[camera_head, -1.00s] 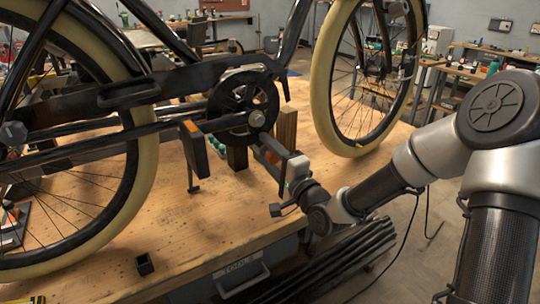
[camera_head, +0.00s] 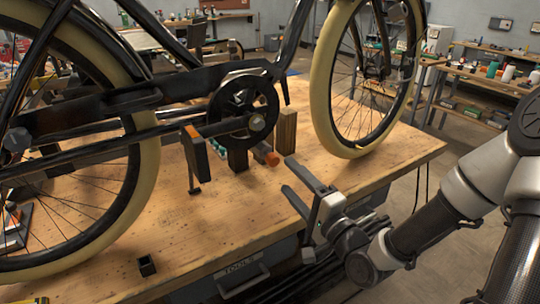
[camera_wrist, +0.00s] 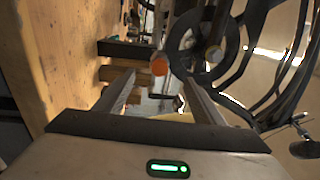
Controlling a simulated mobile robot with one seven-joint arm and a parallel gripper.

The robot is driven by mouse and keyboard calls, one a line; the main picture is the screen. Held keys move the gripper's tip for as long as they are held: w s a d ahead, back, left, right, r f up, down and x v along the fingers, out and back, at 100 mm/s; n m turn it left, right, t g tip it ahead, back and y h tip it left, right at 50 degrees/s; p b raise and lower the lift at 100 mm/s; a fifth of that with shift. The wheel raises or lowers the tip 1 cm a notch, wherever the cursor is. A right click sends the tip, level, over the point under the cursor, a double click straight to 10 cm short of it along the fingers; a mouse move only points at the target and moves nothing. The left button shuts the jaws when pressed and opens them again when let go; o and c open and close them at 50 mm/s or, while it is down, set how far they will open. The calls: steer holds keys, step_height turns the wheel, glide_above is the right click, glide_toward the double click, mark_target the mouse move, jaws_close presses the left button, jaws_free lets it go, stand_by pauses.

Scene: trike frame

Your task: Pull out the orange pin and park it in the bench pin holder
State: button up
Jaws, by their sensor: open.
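The orange pin (camera_head: 270,157) shows its round orange end below and right of the bike's chainring, beside a wooden block. In the wrist view its end (camera_wrist: 159,67) faces me, between and beyond the fingertips. The rest of the pin is hidden or hard to make out. My gripper (camera_head: 286,176) is open and empty, to the right of the pin and apart from it; its two fingers also show in the wrist view (camera_wrist: 156,80). A small square black holder (camera_head: 147,266), likely the bench pin holder, stands near the bench's front edge, its top looking empty.
The bike's rear wheel (camera_head: 147,165) and front wheel (camera_head: 322,92) flank the work area. A pedal with orange reflector (camera_head: 194,150) hangs left of the pin. A wooden block (camera_head: 287,128) stands close behind it. The front of the bench (camera_head: 215,225) is mostly clear.

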steer(key=p+v, duration=0.5)
steer(key=p, duration=0.2)
steer(key=shift+s+d, duration=0.15)
steer(key=shift+s, duration=0.1)
